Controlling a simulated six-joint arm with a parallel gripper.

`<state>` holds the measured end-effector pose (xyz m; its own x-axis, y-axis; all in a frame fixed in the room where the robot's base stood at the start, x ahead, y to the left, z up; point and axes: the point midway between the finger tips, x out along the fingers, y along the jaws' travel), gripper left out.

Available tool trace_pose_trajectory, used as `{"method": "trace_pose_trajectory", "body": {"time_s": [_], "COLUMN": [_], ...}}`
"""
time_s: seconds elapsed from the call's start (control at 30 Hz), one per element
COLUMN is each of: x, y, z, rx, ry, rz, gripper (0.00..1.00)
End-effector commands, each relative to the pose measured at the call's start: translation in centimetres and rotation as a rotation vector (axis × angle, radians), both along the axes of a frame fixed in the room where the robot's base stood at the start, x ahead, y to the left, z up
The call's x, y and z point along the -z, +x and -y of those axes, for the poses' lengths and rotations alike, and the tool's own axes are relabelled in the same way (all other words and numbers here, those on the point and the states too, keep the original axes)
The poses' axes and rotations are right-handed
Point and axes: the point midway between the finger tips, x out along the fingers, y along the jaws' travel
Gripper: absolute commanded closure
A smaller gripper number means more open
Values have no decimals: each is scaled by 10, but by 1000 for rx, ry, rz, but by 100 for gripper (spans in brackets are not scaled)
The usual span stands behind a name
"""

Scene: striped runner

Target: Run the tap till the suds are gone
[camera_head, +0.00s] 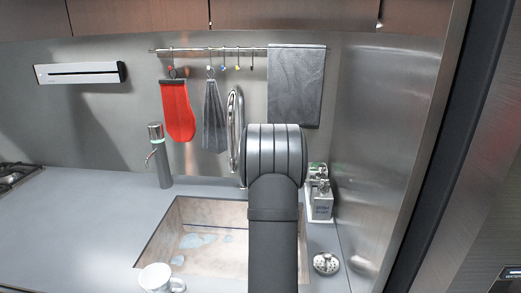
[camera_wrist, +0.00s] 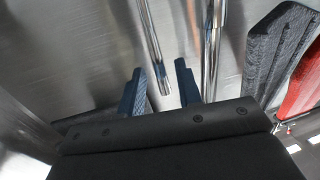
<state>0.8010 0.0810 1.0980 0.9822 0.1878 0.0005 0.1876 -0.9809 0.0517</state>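The sink (camera_head: 213,265) is a brownish basin set in the counter, with pale bluish suds (camera_head: 192,241) in patches on its floor. A curved chrome tap (camera_head: 234,125) rises behind it, partly hidden by my arm. In the wrist view a thick chrome pipe (camera_wrist: 213,55) and a slimmer chrome rod (camera_wrist: 153,42) show; the rod's end lies between my fingers. My gripper (camera_wrist: 159,70) is open, with dark blue fingers either side of the rod; I cannot tell whether they touch it. In the head view my arm hides the gripper. No running water is visible.
A white mug (camera_head: 160,279) stands at the sink's front left. A grey cylinder with a green ring (camera_head: 159,158) stands behind left. Bottles (camera_head: 320,196) and a round holed object (camera_head: 326,263) are at right. A red mitt (camera_head: 178,110) and grey towel (camera_head: 296,85) hang behind.

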Motion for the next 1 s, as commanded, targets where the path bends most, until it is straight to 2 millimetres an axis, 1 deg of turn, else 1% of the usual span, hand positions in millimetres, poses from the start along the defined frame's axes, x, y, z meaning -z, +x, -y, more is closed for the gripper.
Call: {"method": "trace_pose_trajectory", "body": {"time_s": [0.03,0.1,0.2,0.33,0.57,0.63,0.73,0.77,1.0], "x": [0,1,0,0,0,0,0,0,0], "y": [7,14,21,25,25,25,25,25,24], "z": [-2,-3,-4,-5,-5,-5,-5,-5,-4], "rx": [0,0,0,0,0,0,0,0,0], "ry": [0,0,0,0,0,0,0,0,0], "rz": [0,-1,0,0,-1,-1,0,0,4], "gripper": [68,68,68,68,68,78,98,100,100]}}
